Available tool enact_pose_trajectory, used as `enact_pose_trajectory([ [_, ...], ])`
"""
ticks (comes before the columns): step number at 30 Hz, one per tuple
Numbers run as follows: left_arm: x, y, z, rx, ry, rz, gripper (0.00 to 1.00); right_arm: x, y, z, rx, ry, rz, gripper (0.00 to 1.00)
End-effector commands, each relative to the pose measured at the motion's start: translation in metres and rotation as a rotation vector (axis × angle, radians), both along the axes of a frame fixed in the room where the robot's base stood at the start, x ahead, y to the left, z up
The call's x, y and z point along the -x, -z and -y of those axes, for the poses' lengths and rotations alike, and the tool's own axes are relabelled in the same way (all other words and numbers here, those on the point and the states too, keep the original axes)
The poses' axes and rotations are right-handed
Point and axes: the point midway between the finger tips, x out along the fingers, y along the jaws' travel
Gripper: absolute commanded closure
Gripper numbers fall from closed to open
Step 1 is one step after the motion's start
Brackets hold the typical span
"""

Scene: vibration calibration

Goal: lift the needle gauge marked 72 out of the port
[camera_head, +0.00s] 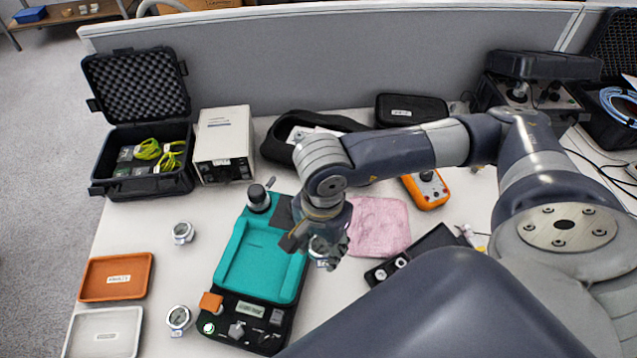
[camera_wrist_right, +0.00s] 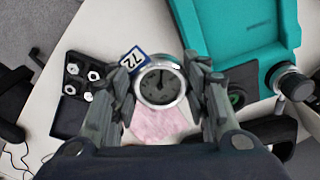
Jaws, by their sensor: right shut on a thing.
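The needle gauge marked 72 (camera_wrist_right: 160,84) has a round dark face, a silver rim and a blue-edged tag (camera_wrist_right: 131,61) reading 72. In the right wrist view it sits between the two fingers of my right gripper (camera_wrist_right: 162,66), which is shut on it. In the head view the gauge (camera_head: 319,248) is partly hidden by my right gripper (camera_head: 328,252), beside the right edge of the teal calibrator (camera_head: 228,259). A dark round fitting with a green ring (camera_wrist_right: 237,97), possibly the port, shows apart from the gauge, partly behind a finger. My left gripper is not in view.
Two loose gauges (camera_head: 183,233) (camera_head: 178,319) lie left of the calibrator. An orange tray (camera_head: 116,278) and a white tray (camera_head: 103,335) lie at the left. A pink cloth (camera_head: 379,227) and a black fittings holder (camera_head: 425,248) are to the right. Cases stand behind.

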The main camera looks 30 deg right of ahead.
Motion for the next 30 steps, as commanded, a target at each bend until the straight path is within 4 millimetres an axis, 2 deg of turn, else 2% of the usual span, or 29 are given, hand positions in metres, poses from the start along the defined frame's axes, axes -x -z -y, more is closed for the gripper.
enact_pose_trajectory([
  [16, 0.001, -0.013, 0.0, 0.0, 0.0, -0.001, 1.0, 0.0, -0.034, 0.0, 0.0, 0.0, 0.002, 0.85],
  [30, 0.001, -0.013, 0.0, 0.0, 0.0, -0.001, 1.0, 0.0, -0.035, 0.0, 0.001, -0.001, 0.001, 0.85],
])
